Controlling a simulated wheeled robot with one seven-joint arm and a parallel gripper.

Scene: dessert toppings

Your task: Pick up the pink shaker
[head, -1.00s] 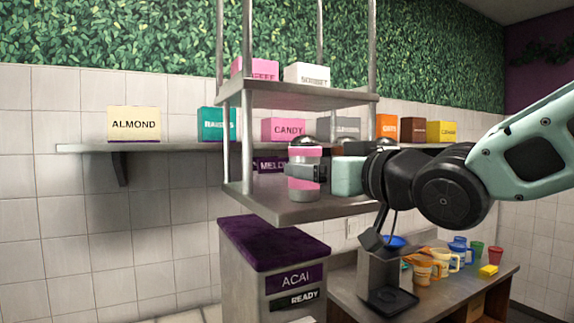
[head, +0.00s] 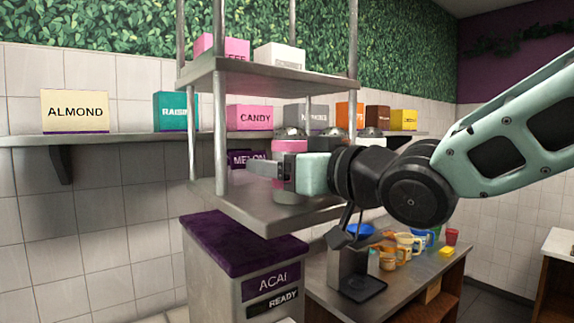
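The pink shaker (head: 290,147) stands upright on the lower metal shelf (head: 240,207), with a silver domed top and a pink band. My gripper (head: 264,170) reaches in from the right at the height of the shaker's middle. One finger crosses in front of the shaker and extends past its left side. The other finger is hidden, so I cannot tell whether the fingers touch the shaker. The shaker's silver base shows below the gripper.
Other domed shaker tops (head: 369,132) show behind my gripper. A metal post (head: 220,130) stands left of the shaker, and an upper shelf (head: 265,80) is overhead. A purple-topped acai bin (head: 235,243) is below. Cups (head: 405,243) stand on the lower right counter.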

